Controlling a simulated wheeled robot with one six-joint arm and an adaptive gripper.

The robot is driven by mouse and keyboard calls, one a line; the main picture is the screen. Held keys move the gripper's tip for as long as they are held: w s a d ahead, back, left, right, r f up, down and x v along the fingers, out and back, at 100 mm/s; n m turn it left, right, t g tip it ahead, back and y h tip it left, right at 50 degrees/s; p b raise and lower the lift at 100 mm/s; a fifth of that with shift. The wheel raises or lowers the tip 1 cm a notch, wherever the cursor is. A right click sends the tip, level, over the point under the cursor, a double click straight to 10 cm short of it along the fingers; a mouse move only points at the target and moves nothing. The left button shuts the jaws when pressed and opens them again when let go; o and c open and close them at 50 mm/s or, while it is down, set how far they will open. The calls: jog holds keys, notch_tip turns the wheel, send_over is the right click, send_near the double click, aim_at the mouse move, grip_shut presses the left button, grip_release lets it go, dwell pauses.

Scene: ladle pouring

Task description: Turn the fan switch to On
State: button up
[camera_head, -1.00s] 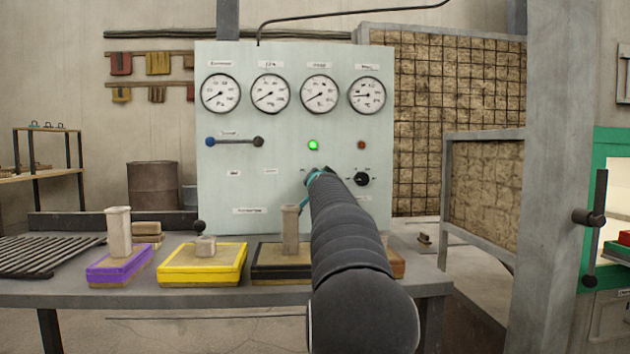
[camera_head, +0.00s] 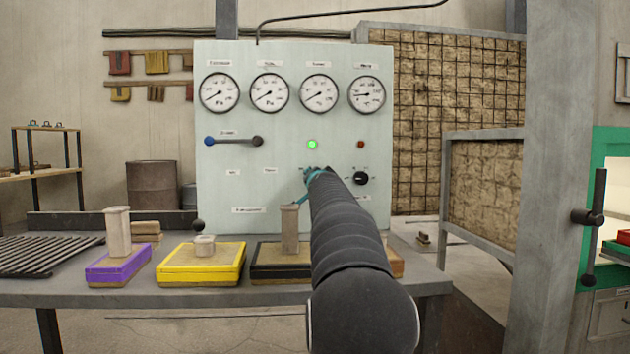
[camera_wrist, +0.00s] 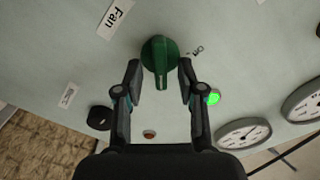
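The fan switch is a green rotary knob (camera_wrist: 159,52) on the pale panel, below a tilted "Fan" label (camera_wrist: 115,17) in the wrist view. Its pointer ridge points down the wrist picture, toward my gripper. A small label (camera_wrist: 197,51), too blurred to read surely, sits to its right. My gripper (camera_wrist: 160,80) is open, one finger on each side of the knob's lower part; contact is not clear. In the head view my gripper (camera_head: 316,173) is at the panel and hides the knob.
The panel (camera_head: 215,190) also carries several gauges, a lit green lamp (camera_head: 312,145), a red lamp (camera_head: 361,145) and a black knob (camera_head: 361,178) right of my gripper. A bench below holds yellow (camera_head: 230,276) and purple (camera_head: 105,272) framed boxes.

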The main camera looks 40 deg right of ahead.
jog(key=v, duration=0.7)
jog(key=shift+s, duration=0.25)
dwell(0.6)
jog(key=shift+a, duration=0.1)
dwell(0.4)
